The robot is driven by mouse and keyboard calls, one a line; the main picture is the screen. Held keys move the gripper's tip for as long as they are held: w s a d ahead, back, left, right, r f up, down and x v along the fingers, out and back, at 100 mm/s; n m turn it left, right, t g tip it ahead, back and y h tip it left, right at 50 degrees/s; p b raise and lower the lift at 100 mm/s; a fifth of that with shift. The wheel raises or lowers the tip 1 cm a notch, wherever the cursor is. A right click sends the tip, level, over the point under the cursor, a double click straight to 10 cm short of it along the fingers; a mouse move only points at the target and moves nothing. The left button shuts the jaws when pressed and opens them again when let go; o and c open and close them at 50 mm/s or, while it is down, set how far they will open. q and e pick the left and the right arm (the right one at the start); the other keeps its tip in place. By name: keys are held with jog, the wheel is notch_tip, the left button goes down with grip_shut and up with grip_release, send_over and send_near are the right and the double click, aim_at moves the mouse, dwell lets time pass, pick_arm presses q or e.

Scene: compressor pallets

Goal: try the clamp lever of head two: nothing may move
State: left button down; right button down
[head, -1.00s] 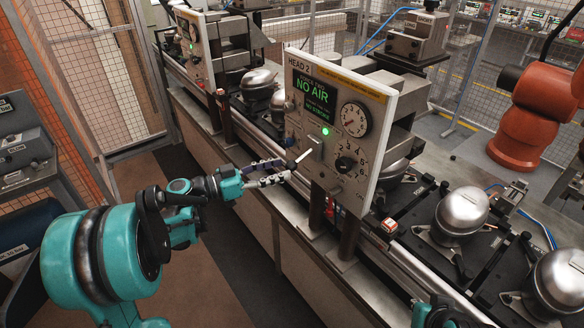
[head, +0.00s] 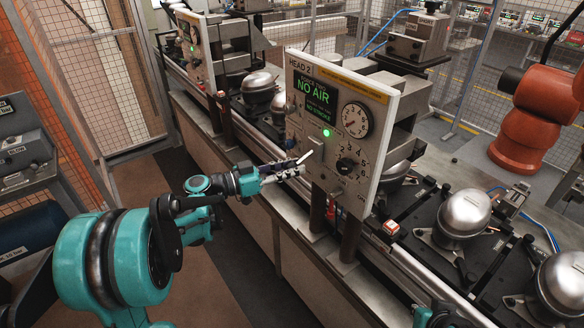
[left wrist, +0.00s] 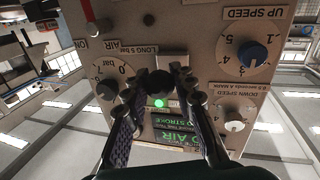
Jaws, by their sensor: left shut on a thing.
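The head two panel (head: 343,95) stands upright on the line and its screen (head: 318,93) reads NO AIR and NO STROKE. A green lamp (head: 326,132) is lit below the screen. The pale clamp lever (head: 304,156) sticks out from the panel's lower left. My left gripper (head: 297,168) is at the lever with its fingers shut on it. In the left wrist view the panel is upside down, and the lever's dark round end (left wrist: 158,82) sits between the fingertips (left wrist: 158,92). Of my right arm only a small part shows at the bottom edge; its fingers are not clear.
Round gauge (head: 356,119) and selector knob (head: 346,165) are close right of the lever. Silver compressor domes (head: 463,212) sit on the line at right. An orange robot arm (head: 520,140) stands behind. A second panel (head: 194,50) is at far left.

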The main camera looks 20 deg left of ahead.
aim_at(293, 163)
pick_arm(q)
jog(key=shift+r+p, duration=0.4)
jog(key=shift+p, duration=0.3)
notch_tip(293, 163, up, 4)
jog(key=g+y+p, duration=0.2)
jog(key=p, duration=0.3)
jog(key=n+g+y+p, duration=0.1)
jog(key=g+y+p, duration=0.1)
jog(key=p, duration=0.4)
jog(key=shift+r+g+y, duration=0.2)
jog(key=shift+g+y, duration=0.1)
jog(key=shift+y, duration=0.2)
jog(key=shift+w+d+r+n+g+y+p, duration=0.1)
jog(key=shift+r+n+g+y+p, duration=0.1)
jog(key=shift+g+y+p, duration=0.35)
jog(key=shift+w+d+r+n+g+y+p, duration=0.1)
jog(key=shift+r+g+y+p, duration=0.15)
jog(key=shift+p, duration=0.6)
jog(key=shift+f, duration=0.1)
jog(key=c, duration=1.2)
grip_release()
jog(key=shift+a, duration=0.1)
